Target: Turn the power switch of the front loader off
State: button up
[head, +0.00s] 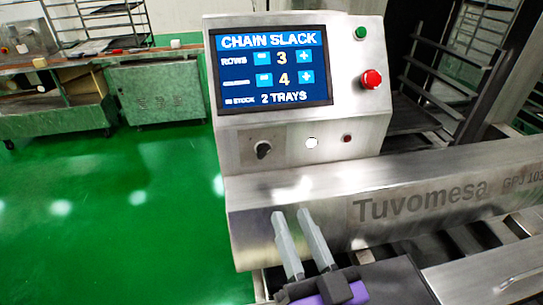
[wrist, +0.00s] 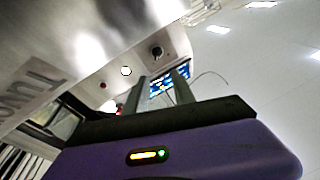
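The front loader's steel control box (head: 340,140) stands in the middle of the head view. A black rotary switch (head: 263,149) sits on its lower panel at the left, under the screen; its exact setting is hard to tell. The switch also shows in the wrist view (wrist: 157,52), beyond my fingers. My gripper (head: 296,226) is in front of the lower steel body, below and slightly right of the switch and apart from it. Its two grey fingers stand apart with nothing between them. The gripper also shows in the wrist view (wrist: 163,88).
The screen (head: 272,68) reads "CHAIN SLACK". A red emergency button (head: 371,79), a green button (head: 361,33), a white round button (head: 311,142) and a small red one (head: 347,138) are on the box. The steel body (head: 300,205) juts out below. Green floor at left is clear.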

aim_at(267, 153)
jog(key=w+a+m+h, duration=0.1)
jog(key=w+m, duration=0.1)
jog(key=w+a+r+m+h, duration=0.1)
jog(key=w+m, duration=0.1)
jog(key=w+a+r+m+g, duration=0.1)
jog(key=w+m, duration=0.1)
jog(key=m, duration=0.1)
jog(key=shift+w+a+r+h, duration=0.2)
jog(key=shift+w+a+h, duration=0.1)
jog(key=shift+h, duration=0.1)
jog(key=p+x, duration=0.1)
jog(key=x, duration=0.6)
jog(key=shift+w+f+p, duration=0.1)
jog(key=shift+w+p, duration=0.1)
jog(key=shift+p, duration=0.15)
grip_shut()
